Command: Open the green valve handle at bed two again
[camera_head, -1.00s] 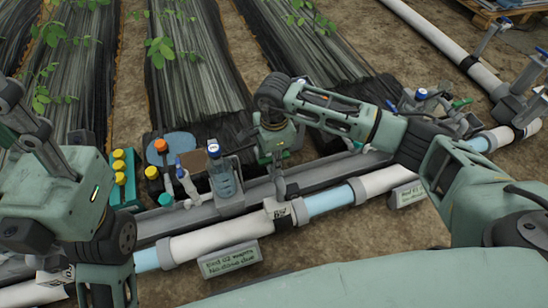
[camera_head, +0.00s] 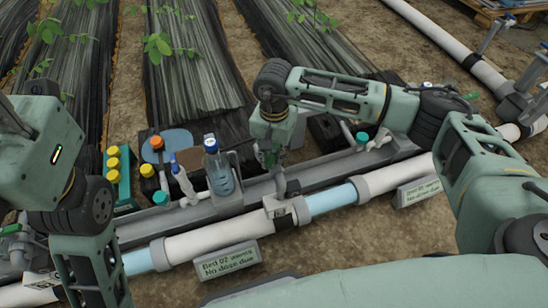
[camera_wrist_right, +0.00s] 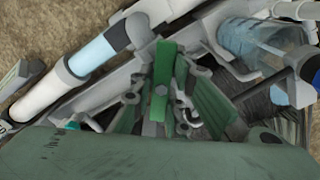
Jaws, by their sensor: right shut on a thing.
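The green valve handle (camera_wrist_right: 163,72) shows in the right wrist view as a bright green bar with a grey bolt, close between my fingers. My right gripper (camera_head: 268,160) reaches down onto the valve over the grey manifold rail in the head view, and its fingers (camera_wrist_right: 164,112) are shut on the handle. The handle is mostly hidden by the gripper in the head view. A grey fitting (camera_head: 282,206) joins the pipe just below it.
A clear blue-capped bottle (camera_head: 220,178) stands close left of the right gripper. Yellow-capped bottles sit in a green rack (camera_head: 122,180). The white pipe (camera_head: 205,240) with blue sections runs along the front. Planted beds lie behind.

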